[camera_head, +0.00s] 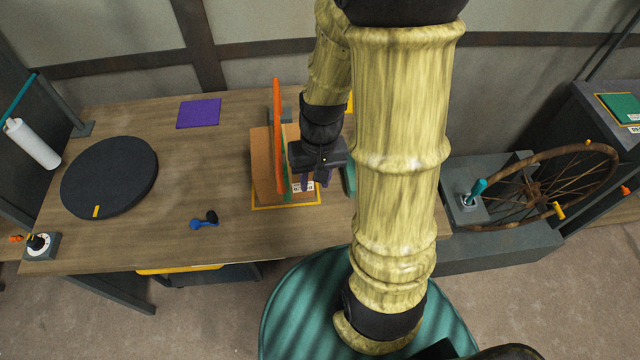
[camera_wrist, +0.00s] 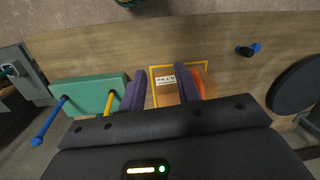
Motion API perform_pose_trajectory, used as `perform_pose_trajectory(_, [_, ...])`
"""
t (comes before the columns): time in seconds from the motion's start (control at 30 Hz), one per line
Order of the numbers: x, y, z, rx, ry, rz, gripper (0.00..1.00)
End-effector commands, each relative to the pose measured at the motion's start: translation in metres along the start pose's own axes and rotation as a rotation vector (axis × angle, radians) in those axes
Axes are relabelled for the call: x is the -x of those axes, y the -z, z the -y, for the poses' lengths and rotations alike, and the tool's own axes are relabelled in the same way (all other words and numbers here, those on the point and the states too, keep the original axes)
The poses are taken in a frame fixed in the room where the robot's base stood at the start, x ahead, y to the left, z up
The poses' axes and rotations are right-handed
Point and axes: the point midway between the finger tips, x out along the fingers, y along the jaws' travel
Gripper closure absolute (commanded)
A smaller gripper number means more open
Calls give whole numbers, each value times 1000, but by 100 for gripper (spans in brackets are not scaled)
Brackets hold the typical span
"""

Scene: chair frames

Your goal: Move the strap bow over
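A thin orange upright piece (camera_head: 278,130), which I take for the strap bow, stands at a tan box (camera_head: 262,160) on the workbench. In the wrist view the orange piece (camera_wrist: 203,82) shows just right of the right finger, partly hidden by it. The box (camera_wrist: 168,97) shows between the fingers. It has a white printed label and sits at a yellow outline. My gripper (camera_wrist: 161,78) has two purple fingers held apart, with nothing visibly gripped between them. In the head view my gripper (camera_head: 314,178) is close to the box's right side; its dark body hides part of the box.
A teal block (camera_wrist: 92,95) with blue and yellow rods lies left in the wrist view. A black round disc (camera_head: 110,177), a purple mat (camera_head: 199,113) and a small blue-and-black item (camera_head: 203,221) lie on the bench (camera_head: 215,190). A spoked wheel (camera_head: 545,185) stands right.

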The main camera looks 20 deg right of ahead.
Motion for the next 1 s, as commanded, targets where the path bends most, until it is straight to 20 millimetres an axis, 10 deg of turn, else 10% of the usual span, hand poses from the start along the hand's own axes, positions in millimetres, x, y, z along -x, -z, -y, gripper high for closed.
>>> perform_pose_trajectory(0.5, [-88,8,-17,-376,533,456,67])
perform_pose_trajectory(1.0, [-121,57,-32,-701,1337,495,67])
